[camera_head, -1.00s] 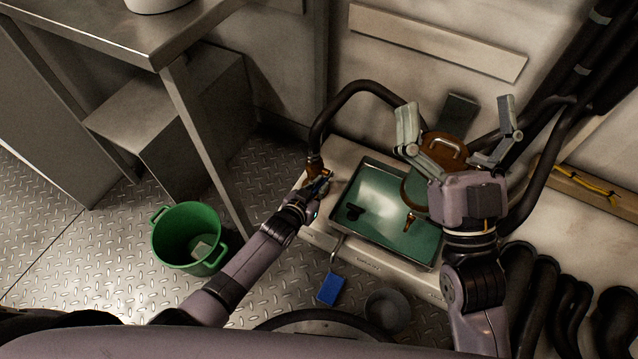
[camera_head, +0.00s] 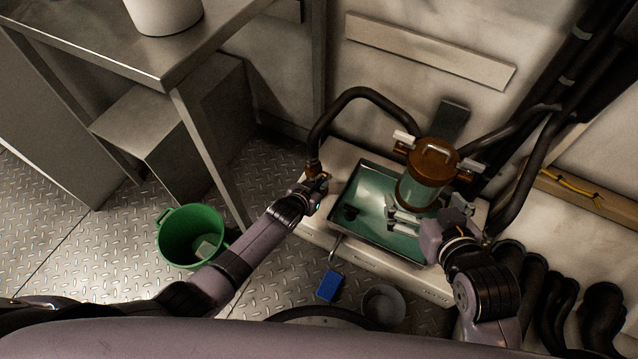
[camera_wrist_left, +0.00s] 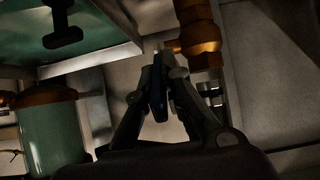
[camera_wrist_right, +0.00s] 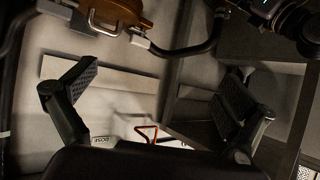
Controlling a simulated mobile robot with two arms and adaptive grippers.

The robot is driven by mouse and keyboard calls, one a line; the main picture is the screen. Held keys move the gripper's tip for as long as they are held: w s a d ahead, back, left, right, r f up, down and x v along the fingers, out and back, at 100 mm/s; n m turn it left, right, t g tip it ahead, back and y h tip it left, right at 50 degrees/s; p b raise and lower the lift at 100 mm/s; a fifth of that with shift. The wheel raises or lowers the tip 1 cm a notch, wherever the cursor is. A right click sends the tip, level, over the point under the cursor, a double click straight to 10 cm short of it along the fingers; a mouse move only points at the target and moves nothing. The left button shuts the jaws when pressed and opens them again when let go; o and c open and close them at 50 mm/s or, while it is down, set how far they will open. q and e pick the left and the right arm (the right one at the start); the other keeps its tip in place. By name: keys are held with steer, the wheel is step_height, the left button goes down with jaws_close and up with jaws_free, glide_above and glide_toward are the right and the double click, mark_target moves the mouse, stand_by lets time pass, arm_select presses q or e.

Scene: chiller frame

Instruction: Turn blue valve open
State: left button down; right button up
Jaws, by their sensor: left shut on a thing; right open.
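The blue valve handle (camera_wrist_left: 158,88) shows dark blue between the fingers of my left gripper (camera_wrist_left: 157,75) in the left wrist view. The gripper is shut on it, beside a brass hose fitting (camera_wrist_left: 198,40). In the head view my left gripper (camera_head: 318,188) is at the left edge of the chiller unit, below the black hose's brass end (camera_head: 312,168). The fingers largely hide the valve there. My right gripper (camera_head: 402,222) is open and empty, over the green tray in front of the brown-lidded vessel (camera_head: 419,190). Its spread fingers also show in the right wrist view (camera_wrist_right: 155,100).
Black hoses (camera_head: 365,92) arch behind. A green bucket (camera_head: 190,236), a blue block (camera_head: 329,286) and a grey bowl (camera_head: 384,305) are on the floor. A metal table (camera_head: 95,40) stands left.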

stand_by(0.3)
arm_select(q)
steer(key=c, duration=1.7)
jaws_free()
steer(key=v, duration=1.2)
